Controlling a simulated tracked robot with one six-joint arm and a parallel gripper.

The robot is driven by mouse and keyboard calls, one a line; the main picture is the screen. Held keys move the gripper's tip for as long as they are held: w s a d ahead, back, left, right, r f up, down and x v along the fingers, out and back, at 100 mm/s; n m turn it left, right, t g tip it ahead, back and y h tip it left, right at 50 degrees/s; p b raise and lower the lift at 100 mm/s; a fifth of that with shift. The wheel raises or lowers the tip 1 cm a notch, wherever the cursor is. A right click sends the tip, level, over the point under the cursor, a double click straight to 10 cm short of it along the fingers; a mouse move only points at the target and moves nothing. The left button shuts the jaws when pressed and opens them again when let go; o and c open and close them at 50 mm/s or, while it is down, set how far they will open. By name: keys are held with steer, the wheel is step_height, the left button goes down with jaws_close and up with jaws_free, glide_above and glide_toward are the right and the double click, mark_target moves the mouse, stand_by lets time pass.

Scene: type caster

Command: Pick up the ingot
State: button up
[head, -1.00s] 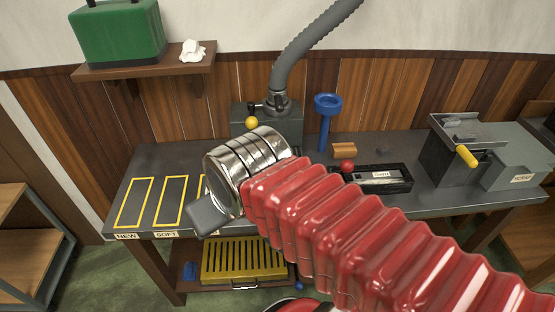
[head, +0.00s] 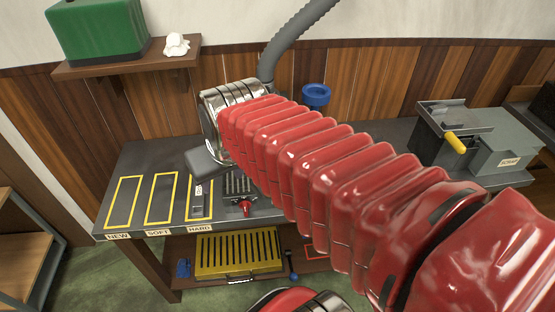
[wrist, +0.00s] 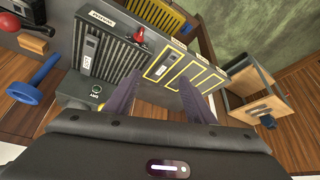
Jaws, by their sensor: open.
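A small dark grey block with a white label, which looks like the ingot (head: 198,200), lies in the yellow-outlined HARD slot on the bench. It also shows in the wrist view (wrist: 163,66), just beyond and between my fingers. My gripper (wrist: 160,100) is open and empty, with its two dark fingers spread apart above the bench. In the head view, one grey finger shows behind the block and slightly above it; the other is hidden by my arm.
The NEW (head: 123,203) and SOFT (head: 160,200) slots are empty. A ribbed dark block with a red handle (head: 244,206) stands right of the HARD slot. A blue funnel (head: 316,96) and a grey machine with a yellow handle (head: 455,144) are farther right. A green box (head: 98,35) sits on a shelf.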

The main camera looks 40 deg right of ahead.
steer(key=w+d+f+m, duration=0.2)
steer(key=w+d, duration=0.1)
steer(key=d, duration=0.8)
steer(key=w+d+f+m+g+h, duration=0.1)
steer(key=w+d+f+m, duration=0.1)
steer(key=d, duration=0.9)
steer(key=shift+w+d+f+m+g+h, duration=0.3)
steer(key=shift+w+d+f+m, duration=0.1)
steer(key=shift+w+f, duration=0.45)
steer(key=shift+w, duration=0.15)
steer(key=shift+x, duration=4.2)
steer(key=shift+x, duration=2.6)
steer(key=shift+c, duration=0.3)
